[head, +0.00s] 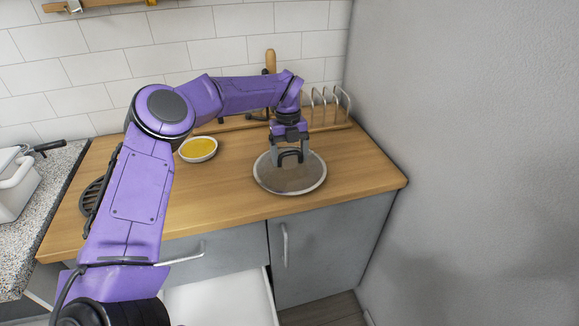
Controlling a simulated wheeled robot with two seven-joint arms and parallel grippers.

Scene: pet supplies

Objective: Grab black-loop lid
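The lid (308,183) is a round, greyish-brown disc with a pale rim, lying on the wooden counter near its front right edge. A black loop handle (290,154) stands at its middle. My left gripper (290,161) reaches down over the lid from above. Its two fingers are spread apart, one on each side of the loop. I cannot tell whether they touch it. The lid looks flat, and what is under it is hidden. My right gripper is not in view.
A white bowl of orange-yellow food (198,149) stands left of the lid. A metal rack (330,104) is behind it near the right wall. An open white drawer (222,302) juts out below the counter (235,190). Clear wood lies between bowl and lid.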

